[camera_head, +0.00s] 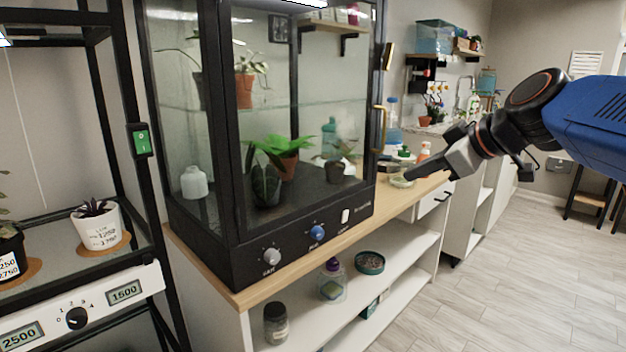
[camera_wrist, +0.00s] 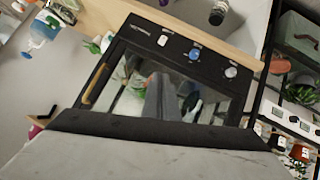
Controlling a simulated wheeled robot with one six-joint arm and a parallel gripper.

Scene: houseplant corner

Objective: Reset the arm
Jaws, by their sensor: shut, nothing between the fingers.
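My arm (camera_head: 520,110) reaches in from the right edge of the head view, blue at the upper link with black and grey joints. My gripper (camera_head: 408,178) points left and slightly down, in front of the right end of the wooden counter. It is shut and empty. The wrist view shows this cabinet (camera_wrist: 135,72) turned over.
Knobs and a switch line the cabinet's front base. Small pots and bottles stand on the wooden counter (camera_head: 425,187) behind my gripper. A black rack (camera_head: 125,150) with potted plants stands at the left. The grey floor (camera_head: 530,260) at the right is clear.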

